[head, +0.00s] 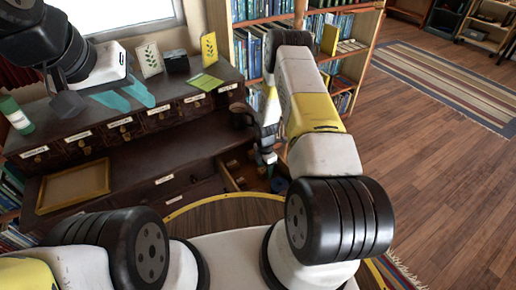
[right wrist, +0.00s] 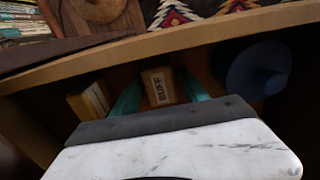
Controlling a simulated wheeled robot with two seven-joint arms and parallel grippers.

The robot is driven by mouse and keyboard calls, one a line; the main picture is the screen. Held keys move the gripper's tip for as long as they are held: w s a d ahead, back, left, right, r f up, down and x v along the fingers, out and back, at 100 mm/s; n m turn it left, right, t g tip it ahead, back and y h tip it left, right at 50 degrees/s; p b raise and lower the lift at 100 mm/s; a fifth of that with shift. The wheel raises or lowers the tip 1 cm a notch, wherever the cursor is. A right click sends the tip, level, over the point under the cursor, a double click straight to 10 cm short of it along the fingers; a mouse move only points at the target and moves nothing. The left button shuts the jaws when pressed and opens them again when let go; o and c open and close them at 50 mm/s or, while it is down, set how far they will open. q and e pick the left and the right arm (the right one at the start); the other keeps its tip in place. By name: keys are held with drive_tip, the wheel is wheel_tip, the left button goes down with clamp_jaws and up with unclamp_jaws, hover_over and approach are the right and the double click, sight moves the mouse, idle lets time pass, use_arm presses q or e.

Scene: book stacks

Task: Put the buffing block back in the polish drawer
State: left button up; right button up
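The buffing block, a small tan block marked "BUFF" (right wrist: 158,87), is between the teal fingers of my right gripper (right wrist: 159,90) in the right wrist view. The fingertips lie close to both its sides; I cannot tell whether they press on it. Block and fingers are within the open drawer (right wrist: 190,42), which shows in the head view (head: 229,178) at the desk's right. There my right arm mostly hides the gripper and the block is not visible.
In the drawer, a yellowish block (right wrist: 91,100) lies left of my fingers and a blue round thing (right wrist: 258,70) lies right. Labelled small drawers (head: 122,127) line the desk. A wooden tray (head: 74,187) lies at left. A bookcase (head: 365,60) stands behind; open floor is at right.

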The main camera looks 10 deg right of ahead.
drive_tip(key=shift+o, duration=0.4)
wheel_tip(320, 180, up, 12)
wheel_tip(320, 180, up, 17)
drive_tip(key=m+t, duration=0.2)
drive_tip(key=m, duration=0.3)
hover_over(265, 169)
drive_tip(key=s+r+m+t, duration=0.1)
drive_tip(key=s+r+m, duration=0.15)
drive_tip(key=r, duration=0.45)
drive_tip(key=s+r+m, duration=0.2)
drive_tip(key=r+m, duration=0.1)
drive_tip(key=r, duration=0.4)
drive_tip(key=s+a+r+m+t+y, duration=0.1)
drive_tip(key=s+r+m, duration=0.4)
drive_tip(key=s, duration=0.5)
drive_tip(key=s+a+r+m+t+y, duration=0.1)
drive_tip(key=s+a+r+m+t, duration=0.1)
drive_tip(key=s+r+m, duration=0.4)
drive_tip(key=s+r, duration=0.3)
drive_tip(key=s, duration=0.2)
drive_tip(key=shift+d, duration=0.15)
